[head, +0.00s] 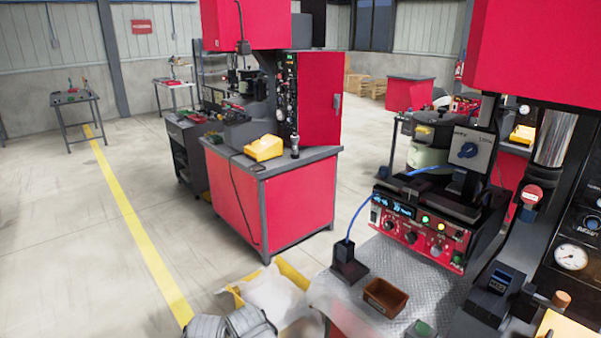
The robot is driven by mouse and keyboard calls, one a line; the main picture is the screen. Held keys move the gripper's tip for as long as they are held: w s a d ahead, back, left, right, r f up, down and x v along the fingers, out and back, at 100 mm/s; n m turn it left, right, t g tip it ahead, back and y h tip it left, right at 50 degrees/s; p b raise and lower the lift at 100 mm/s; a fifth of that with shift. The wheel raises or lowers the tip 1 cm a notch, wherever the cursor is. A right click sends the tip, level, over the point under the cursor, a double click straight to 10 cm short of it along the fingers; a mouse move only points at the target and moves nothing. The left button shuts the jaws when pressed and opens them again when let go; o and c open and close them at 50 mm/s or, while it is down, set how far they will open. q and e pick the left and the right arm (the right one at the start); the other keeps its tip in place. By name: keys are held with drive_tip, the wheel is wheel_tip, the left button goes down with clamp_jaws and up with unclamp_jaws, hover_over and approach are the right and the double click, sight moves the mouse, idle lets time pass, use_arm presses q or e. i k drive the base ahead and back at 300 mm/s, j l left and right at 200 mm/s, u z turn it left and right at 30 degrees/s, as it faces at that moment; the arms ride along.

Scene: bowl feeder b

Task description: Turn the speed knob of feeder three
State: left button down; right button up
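A feeder control box with a red front panel (412,232) stands right of centre, with blue-lit displays, dark knobs and several lit buttons. Above it a grey box (470,152) carries a round blue knob (467,150). A bowl-like unit (428,155) with a pale green body stands behind and to the left of that box. I cannot read which feeder is number three, nor which knob sets the speed. Neither of my grippers shows in the head view.
A metal-topped bench (400,268) holds a brown bin (385,298) and a black block with a blue cable (348,262). A red cabinet bench (275,205) stands at centre-left. A yellow crate (293,274) with a pale sack sits low. Open floor lies left.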

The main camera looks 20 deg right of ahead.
sight(388, 225)
drive_tip(key=z, duration=1.3)
